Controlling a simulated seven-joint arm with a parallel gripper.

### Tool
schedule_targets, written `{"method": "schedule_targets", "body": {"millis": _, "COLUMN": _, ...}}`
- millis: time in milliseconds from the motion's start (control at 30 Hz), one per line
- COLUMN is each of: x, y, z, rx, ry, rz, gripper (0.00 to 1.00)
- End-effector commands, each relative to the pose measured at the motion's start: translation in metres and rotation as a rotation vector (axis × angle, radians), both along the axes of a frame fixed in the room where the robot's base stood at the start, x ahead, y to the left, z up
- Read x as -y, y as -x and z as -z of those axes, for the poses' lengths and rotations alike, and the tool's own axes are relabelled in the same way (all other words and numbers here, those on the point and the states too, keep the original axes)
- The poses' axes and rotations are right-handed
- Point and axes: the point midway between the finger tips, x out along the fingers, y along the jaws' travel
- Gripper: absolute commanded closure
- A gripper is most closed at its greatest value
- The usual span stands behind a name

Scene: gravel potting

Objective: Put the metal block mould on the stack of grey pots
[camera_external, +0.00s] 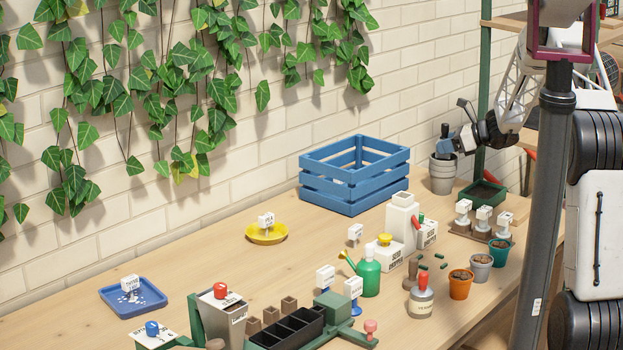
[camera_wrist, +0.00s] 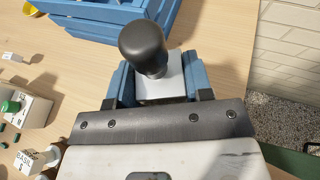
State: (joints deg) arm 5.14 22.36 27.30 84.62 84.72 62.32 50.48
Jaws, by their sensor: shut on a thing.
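The metal block mould (camera_wrist: 160,88) has a pale metal block and a black knob handle. My gripper (camera_wrist: 164,92) is shut on it, with blue fingers on either side of the block. In the external view my gripper (camera_external: 458,142) comes in from the right and holds the mould (camera_external: 445,146) upright, knob up. The stack of grey pots (camera_external: 443,178) stands at the back right of the table, directly below the mould. The mould's underside meets the pots' rim in the picture; I cannot tell whether they touch. The wrist view does not show the pots.
A blue slatted crate (camera_external: 352,178) stands left of the pots. A green tray (camera_external: 482,194) of soil is close on their right. Stamps, small pots and a white bottle (camera_external: 402,222) stand in front. The brick wall (camera_external: 270,150) is behind.

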Motion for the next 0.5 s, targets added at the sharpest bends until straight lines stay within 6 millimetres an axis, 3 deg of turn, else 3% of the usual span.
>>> {"method": "schedule_targets", "body": {"millis": 33, "x": 0.0000, "y": -0.0001, "z": 0.0009, "rx": 0.000, "ry": 0.000, "rz": 0.000, "gripper": 0.82}}
{"method": "schedule_targets", "body": {"millis": 67, "x": 0.0000, "y": -0.0001, "z": 0.0008, "rx": 0.000, "ry": 0.000, "rz": 0.000, "gripper": 0.49}}
{"method": "schedule_targets", "body": {"millis": 200, "x": -0.0001, "y": 0.0000, "z": 0.0008, "rx": 0.000, "ry": 0.000, "rz": 0.000, "gripper": 0.28}}
{"method": "schedule_targets", "body": {"millis": 500, "x": 0.0000, "y": 0.0000, "z": 0.0003, "rx": 0.000, "ry": 0.000, "rz": 0.000, "gripper": 0.28}}
